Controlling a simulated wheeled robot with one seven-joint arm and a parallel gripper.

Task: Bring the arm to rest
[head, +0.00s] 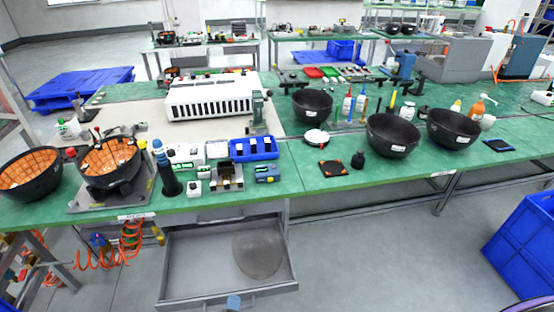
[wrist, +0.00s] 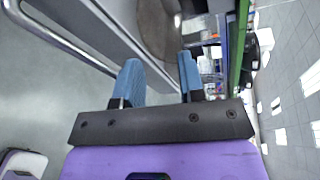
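My gripper (wrist: 161,78) shows in the wrist view with two blue fingers apart and nothing between them. In the head view only its blue tip (head: 233,303) shows at the bottom edge, just in front of the open drawer's front; whether it touches the drawer I cannot tell. The grey drawer (head: 200,265) stands pulled out below the green bench. A round, grey see-through disc or cover (head: 258,255) lies in its right half. In the wrist view a curved metal bar (wrist: 75,45) and a grey panel lie close to the fingers.
The green bench (head: 300,180) carries black bowls (head: 392,135), a white slotted unit (head: 210,97), a blue bin (head: 254,149) and tools. A blue crate (head: 525,245) stands on the floor at right. Orange coiled hose (head: 125,245) hangs at left.

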